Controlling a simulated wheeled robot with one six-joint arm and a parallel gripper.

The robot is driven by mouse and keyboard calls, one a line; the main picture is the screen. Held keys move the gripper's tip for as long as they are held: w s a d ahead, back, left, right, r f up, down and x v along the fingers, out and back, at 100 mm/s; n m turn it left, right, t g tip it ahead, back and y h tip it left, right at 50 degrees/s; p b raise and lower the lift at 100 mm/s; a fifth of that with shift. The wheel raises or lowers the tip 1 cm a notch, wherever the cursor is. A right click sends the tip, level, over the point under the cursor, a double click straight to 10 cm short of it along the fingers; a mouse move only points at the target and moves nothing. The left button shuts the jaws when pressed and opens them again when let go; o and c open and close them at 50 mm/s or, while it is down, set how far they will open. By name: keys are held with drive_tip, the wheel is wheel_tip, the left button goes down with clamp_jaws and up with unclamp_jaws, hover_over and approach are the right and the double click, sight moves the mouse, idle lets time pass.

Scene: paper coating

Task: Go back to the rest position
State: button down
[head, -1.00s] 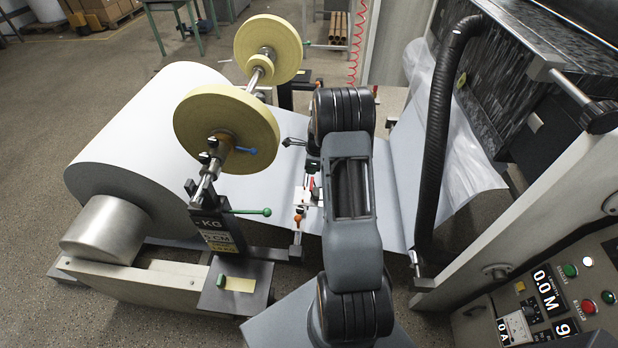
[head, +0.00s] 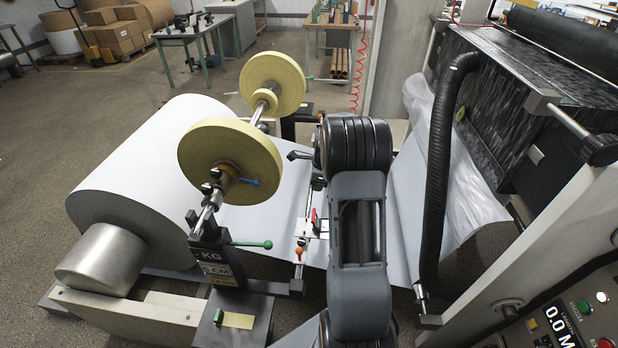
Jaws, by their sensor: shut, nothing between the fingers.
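My gripper (head: 291,155) shows as a small dark shape pointing left, just past the left side of my arm's upper joint. Its fingers look together with nothing between them. Most of the wrist behind it is hidden by my arm. The gripper appears above the white paper web (head: 270,205), apart from the yellow tape rolls. My arm stands folded upright in the middle of the view.
A large white paper roll (head: 140,175) lies at left. Two yellow rolls (head: 228,155) sit on a shaft in front of it. A black hose (head: 440,170) and the machine frame stand close to the right of my arm. Open floor lies at far left.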

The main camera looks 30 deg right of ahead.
drive_tip(key=s+a+r+n+t, duration=0.1)
drive_tip(key=s+a+r+n, duration=0.4)
drive_tip(key=s+a+n, duration=0.1)
drive_tip(key=s+a+r+n+h, duration=0.1)
drive_tip(key=s+a+r+n, duration=0.4)
drive_tip(key=s+a+n, duration=0.2)
drive_tip(key=s+a+r+n+t, duration=0.1)
drive_tip(key=s+a+r+n, duration=0.4)
drive_tip(key=a+n, duration=0.4)
drive_tip(key=shift+s+a+n+t, duration=0.3)
drive_tip(key=shift+s+n, duration=0.4)
drive_tip(key=shift+n, duration=1.3)
